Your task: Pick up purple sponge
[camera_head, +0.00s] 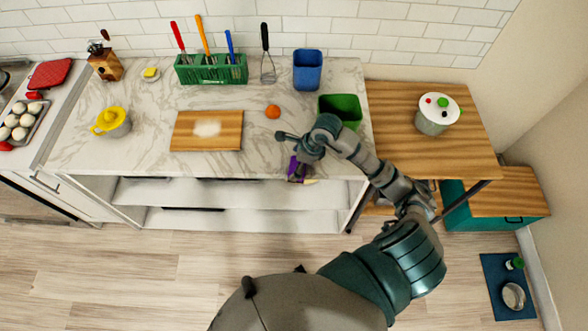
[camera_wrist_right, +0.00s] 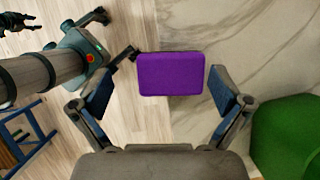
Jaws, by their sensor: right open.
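The purple sponge (camera_wrist_right: 170,74) lies at the front edge of the marble counter, partly beyond the edge as seen in the right wrist view. In the head view only a part of the sponge (camera_head: 293,168) shows under my right gripper (camera_head: 298,150). My right gripper is open and empty. In the right wrist view its two blue-padded fingers (camera_wrist_right: 160,90) stand apart, one on each side of the sponge's near end, with no clear contact. How far the gripper is above the sponge I cannot tell.
A green bin (camera_head: 341,107) stands right of the gripper, with a blue bin (camera_head: 307,70) behind it. An orange (camera_head: 272,111) and a wooden board (camera_head: 206,141) lie to the left. A utensil rack (camera_head: 212,75) stands at the back. Open shelves (camera_head: 240,221) are below the counter.

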